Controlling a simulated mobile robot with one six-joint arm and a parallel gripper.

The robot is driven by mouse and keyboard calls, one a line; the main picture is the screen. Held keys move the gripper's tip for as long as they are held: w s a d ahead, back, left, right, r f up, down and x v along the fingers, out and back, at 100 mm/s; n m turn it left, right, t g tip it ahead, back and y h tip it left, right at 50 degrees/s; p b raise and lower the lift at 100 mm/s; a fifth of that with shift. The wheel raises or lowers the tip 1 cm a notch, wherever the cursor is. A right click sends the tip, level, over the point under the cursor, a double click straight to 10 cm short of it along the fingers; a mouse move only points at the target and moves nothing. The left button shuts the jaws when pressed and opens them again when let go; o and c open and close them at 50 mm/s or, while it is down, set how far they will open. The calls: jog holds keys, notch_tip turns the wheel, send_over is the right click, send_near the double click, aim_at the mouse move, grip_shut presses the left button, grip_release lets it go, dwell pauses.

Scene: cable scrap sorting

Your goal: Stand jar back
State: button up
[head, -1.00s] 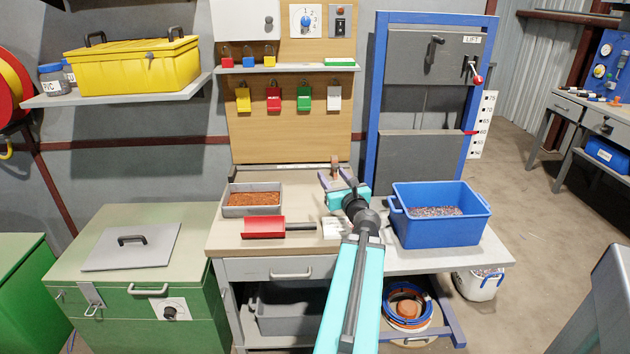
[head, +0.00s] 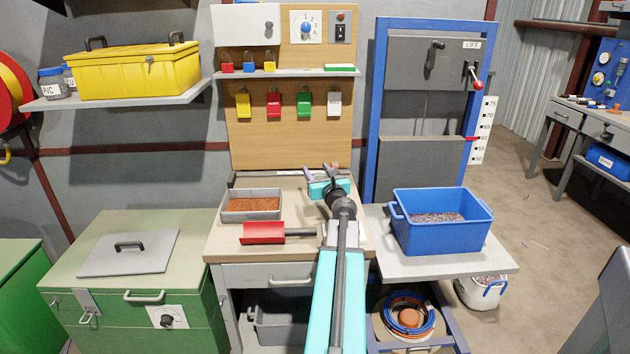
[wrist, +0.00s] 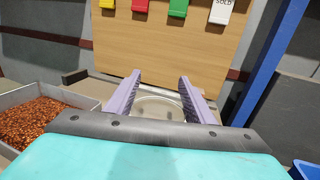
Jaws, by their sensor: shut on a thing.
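My gripper (head: 321,173) is above the back of the workbench; in the wrist view its two lilac fingers (wrist: 157,95) stand apart with a clear round jar (wrist: 160,106) between them, and it is shut on this jar. Only the jar's pale round rim or end shows; the rest is hidden behind the gripper body. In the head view the held jar is too small to make out clearly. Two labelled jars stand on the left wall shelf: one marked PVC (head: 53,84) and another beside it (head: 69,75), left of the yellow toolbox.
A blue bin (head: 442,237) stands on the right side table. A narrow wall shelf (head: 285,73) holds padlocks. The blue lift frame (head: 369,110) rises right of the pegboard.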

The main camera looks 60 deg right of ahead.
jog(key=shift+w+d, duration=0.3)
jog(key=shift+w, duration=0.25)
jog(key=shift+f+b, duration=0.55)
jog(key=shift+f, duration=1.25)
jog(key=shift+f, duration=0.15)
jog(key=o, duration=1.5)
jog(key=shift+c, duration=0.2)
jog(key=shift+r, duration=0.25)
